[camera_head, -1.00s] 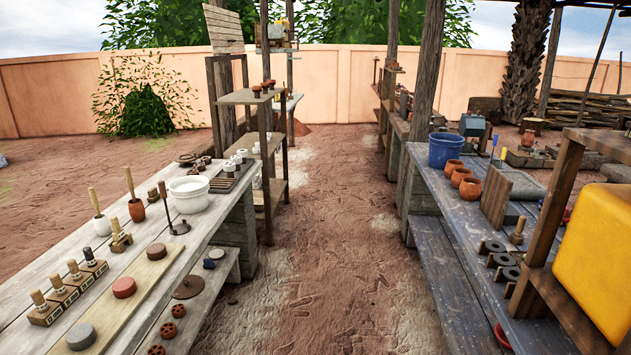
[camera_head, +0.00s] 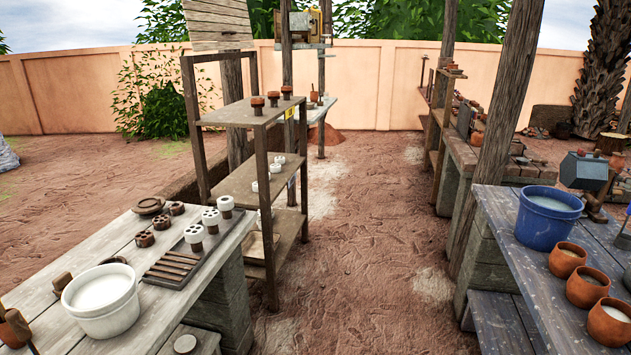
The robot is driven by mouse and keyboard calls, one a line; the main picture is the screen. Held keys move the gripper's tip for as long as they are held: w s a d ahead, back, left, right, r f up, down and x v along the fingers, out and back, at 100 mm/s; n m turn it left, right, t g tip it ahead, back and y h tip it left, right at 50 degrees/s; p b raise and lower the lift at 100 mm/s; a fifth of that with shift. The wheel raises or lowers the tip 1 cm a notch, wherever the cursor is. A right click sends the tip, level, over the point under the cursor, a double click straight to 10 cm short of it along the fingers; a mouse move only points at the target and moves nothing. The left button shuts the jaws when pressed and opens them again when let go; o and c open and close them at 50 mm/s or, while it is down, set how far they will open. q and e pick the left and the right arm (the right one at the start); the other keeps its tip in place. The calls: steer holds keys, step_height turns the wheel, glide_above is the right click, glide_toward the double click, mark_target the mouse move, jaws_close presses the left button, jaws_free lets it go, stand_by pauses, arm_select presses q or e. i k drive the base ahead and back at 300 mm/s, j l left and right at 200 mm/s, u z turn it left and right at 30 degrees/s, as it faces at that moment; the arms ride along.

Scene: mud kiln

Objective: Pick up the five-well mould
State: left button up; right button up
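Neither of my grippers is in view. On the left table (camera_head: 120,240), brown round moulds with holes in their tops stand in a short row: a near one (camera_head: 145,239), a middle one (camera_head: 161,222) and a far one (camera_head: 177,208). Beside them on a dark slatted rack (camera_head: 172,268) are white hole-topped pieces on brown stems: a near one (camera_head: 194,234), a middle one (camera_head: 211,219) and a far one (camera_head: 226,205). The holes are too small to count, so I cannot tell which piece is the five-well mould.
A white bucket (camera_head: 101,300) stands near the left table's front. A wooden shelf (camera_head: 250,115) with small pieces rises behind that table. A sandy aisle (camera_head: 350,240) lies clear in the middle. On the right bench (camera_head: 520,270) stand a blue bucket (camera_head: 548,216) and orange pots (camera_head: 586,286).

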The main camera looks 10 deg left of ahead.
mark_target(160, 222)
steer(key=i+l+u, duration=0.1)
steer(key=i+u, duration=0.2)
steer(key=i, duration=0.25)
steer(key=i+l+u, duration=0.3)
steer(key=i, duration=0.2)
steer(key=i+l+u, duration=0.3)
steer(key=i, duration=0.2)
steer(key=i+l+u, duration=0.1)
steer(key=i+u, duration=0.2)
steer(key=u, duration=0.15)
steer(key=i+l+u, duration=0.2)
steer(key=u, duration=0.25)
steer(key=i+l+u, duration=0.25)
steer(key=u, duration=0.2)
steer(key=i+l+u, duration=0.15)
steer(key=l+u, duration=0.3)
steer(key=i+l+u, duration=0.1)
steer(key=l+u, duration=0.2)
steer(key=u, duration=0.15)
steer(key=l+u, duration=0.4)
steer(key=i+l+u, duration=0.15)
steer(key=l+u, duration=0.15)
steer(key=l, duration=0.35)
steer(key=i+l+u, duration=0.1)
steer(key=l+u, duration=0.2)
steer(key=l, duration=0.3)
